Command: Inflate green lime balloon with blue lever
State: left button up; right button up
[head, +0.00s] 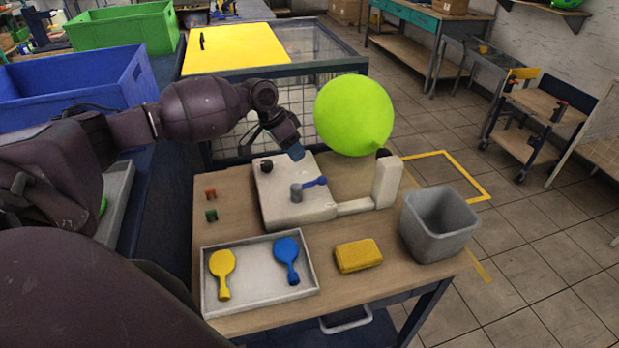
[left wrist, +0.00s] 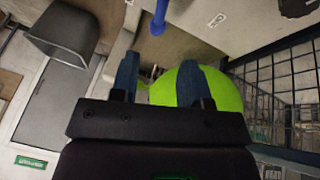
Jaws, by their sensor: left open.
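The lime green balloon (head: 352,114) is large and round, with its neck at the dark nozzle on top of the white machine's post (head: 386,180). It also shows in the left wrist view (left wrist: 225,90), partly behind the fingers. The blue lever (head: 316,182) sticks out to the right from a grey pivot on the white machine (head: 275,205). Its blue end shows at the top of the left wrist view (left wrist: 158,18). My left gripper (head: 296,153) is open and empty above the machine's back edge, apart from the lever. My right gripper is out of view.
A grey tray (head: 258,303) holds a yellow and a blue flat balloon. A yellow block (head: 358,255) and a grey bin (head: 438,222) stand at the table's right. Red and green small pieces lie at left. A wire cage (head: 318,50) stands behind the table.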

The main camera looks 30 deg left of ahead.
pick_arm(q)
jog(key=x, duration=1)
jog(key=shift+w+d+f, duration=0.1)
jog(key=shift+f, duration=0.25)
grip_shut()
